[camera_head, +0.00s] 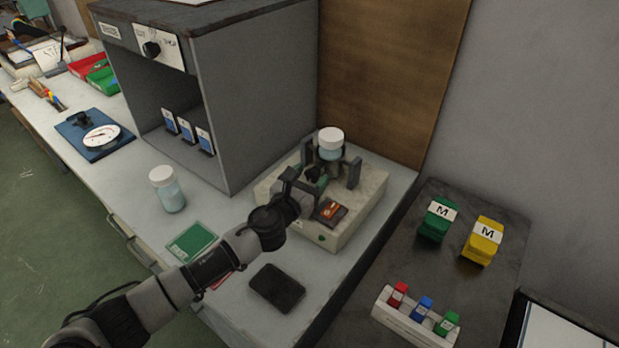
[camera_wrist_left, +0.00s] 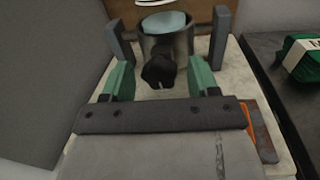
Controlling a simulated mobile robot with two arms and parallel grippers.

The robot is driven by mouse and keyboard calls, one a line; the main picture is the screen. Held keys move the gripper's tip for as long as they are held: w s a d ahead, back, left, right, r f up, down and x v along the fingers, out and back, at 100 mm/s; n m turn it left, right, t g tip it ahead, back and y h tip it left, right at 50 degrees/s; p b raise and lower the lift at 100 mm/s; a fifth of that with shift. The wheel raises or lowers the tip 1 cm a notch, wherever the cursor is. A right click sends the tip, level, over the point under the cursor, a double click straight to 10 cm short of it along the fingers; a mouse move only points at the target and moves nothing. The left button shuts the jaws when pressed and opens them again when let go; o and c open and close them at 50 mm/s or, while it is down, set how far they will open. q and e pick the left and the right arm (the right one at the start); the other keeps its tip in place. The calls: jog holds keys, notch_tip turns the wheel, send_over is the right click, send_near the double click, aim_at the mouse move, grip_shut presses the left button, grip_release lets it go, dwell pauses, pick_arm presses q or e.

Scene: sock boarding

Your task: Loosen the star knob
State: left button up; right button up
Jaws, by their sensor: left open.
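The black star knob (camera_wrist_left: 159,71) sits on the front of a grey metal cup holder (camera_wrist_left: 181,46) in the left wrist view. In the head view the knob (camera_head: 315,174) is partly hidden by my left gripper. My left gripper (camera_head: 308,181) is open, with its green fingertips on either side of the knob. I see a gap between each fingertip and the knob; I cannot tell whether the tips reach its depth. A jar with a white lid (camera_head: 331,138) stands upright in the holder on a cream machine (camera_head: 349,219). My right gripper is not in view.
Two grey posts flank the holder. A grey cabinet (camera_head: 262,100) stands close on the left. A second jar (camera_head: 167,190), a green card (camera_head: 191,242) and a black pad (camera_head: 277,288) lie around my left arm. A dark side table (camera_head: 480,288) holds coloured blocks.

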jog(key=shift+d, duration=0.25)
pick_arm(q)
jog(key=c, duration=0.9)
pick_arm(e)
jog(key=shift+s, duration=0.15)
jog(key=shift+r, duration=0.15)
pick_arm(q)
jog(key=n+p, duration=0.2)
jog(key=n, duration=0.1)
jog(key=shift+r, duration=0.1)
jog(key=shift+n+g+p, duration=0.4)
jog(key=shift+n+p, duration=0.35)
jog(key=shift+n, duration=0.95)
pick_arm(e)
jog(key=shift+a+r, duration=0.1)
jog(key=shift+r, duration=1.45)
pick_arm(q)
jog(key=o, duration=0.9)
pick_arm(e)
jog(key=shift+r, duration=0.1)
